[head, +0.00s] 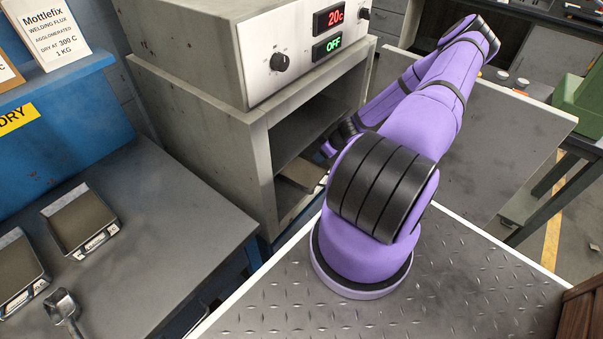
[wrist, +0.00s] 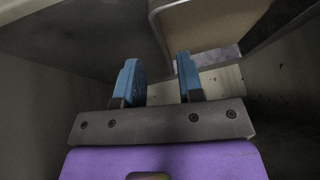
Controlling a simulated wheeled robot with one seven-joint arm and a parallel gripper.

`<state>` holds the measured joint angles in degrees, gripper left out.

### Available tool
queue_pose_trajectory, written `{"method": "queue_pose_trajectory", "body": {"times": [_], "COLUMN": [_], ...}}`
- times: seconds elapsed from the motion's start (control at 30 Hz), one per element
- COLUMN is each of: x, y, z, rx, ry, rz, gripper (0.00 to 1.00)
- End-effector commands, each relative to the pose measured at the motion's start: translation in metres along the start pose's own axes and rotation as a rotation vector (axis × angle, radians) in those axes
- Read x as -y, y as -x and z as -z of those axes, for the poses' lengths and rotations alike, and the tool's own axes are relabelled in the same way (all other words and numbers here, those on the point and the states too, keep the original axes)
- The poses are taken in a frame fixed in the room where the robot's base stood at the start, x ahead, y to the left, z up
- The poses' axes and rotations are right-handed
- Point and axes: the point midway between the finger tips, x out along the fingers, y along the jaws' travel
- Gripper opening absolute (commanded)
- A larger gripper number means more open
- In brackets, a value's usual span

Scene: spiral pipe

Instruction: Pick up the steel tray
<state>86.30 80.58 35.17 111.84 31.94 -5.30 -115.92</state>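The steel tray (head: 300,173) lies inside the open chamber of the grey oven, with a brownish surface showing in the head view. It also shows in the wrist view (wrist: 208,24) at the top, right of centre, with a pale rim. My gripper (wrist: 158,75) is open, its two blue fingers apart with nothing visibly between them. The tray's near corner lies just beyond the fingertips, closer to the right finger. I cannot tell whether that finger touches it. In the head view my arm reaches into the chamber and hides most of the gripper.
The oven (head: 190,125) has walls close around the gripper; its control panel (head: 310,45) reads 20c and OFF. A blue bench (head: 150,220) with scales (head: 80,220) and a scoop (head: 63,308) stands at left. A grey panel (head: 500,130) stands right of the oven.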

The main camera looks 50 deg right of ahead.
Motion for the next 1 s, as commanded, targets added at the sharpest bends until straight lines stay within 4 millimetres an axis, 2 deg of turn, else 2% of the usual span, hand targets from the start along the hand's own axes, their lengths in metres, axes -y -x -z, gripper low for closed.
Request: {"method": "queue_pose_trajectory", "body": {"times": [0.1, 0.3, 0.63, 0.7, 0.8, 1.0], "x": [0.005, 0.005, 0.004, 0.004, 0.004, 0.005], "y": [-0.018, -0.038, -0.043, -0.043, -0.043, -0.042], "z": [0.001, 0.001, 0.001, 0.001, 0.001, 0.002], "rx": [-0.001, 0.0, 0.0, 0.0, 0.0, -0.001], "ry": [-0.002, -0.003, -0.001, -0.001, -0.001, -0.001], "rz": [0.005, 0.002, 0.002, 0.002, 0.002, 0.003], "gripper": [0.35, 0.35, 0.35, 0.19, 0.0, 0.0]}}
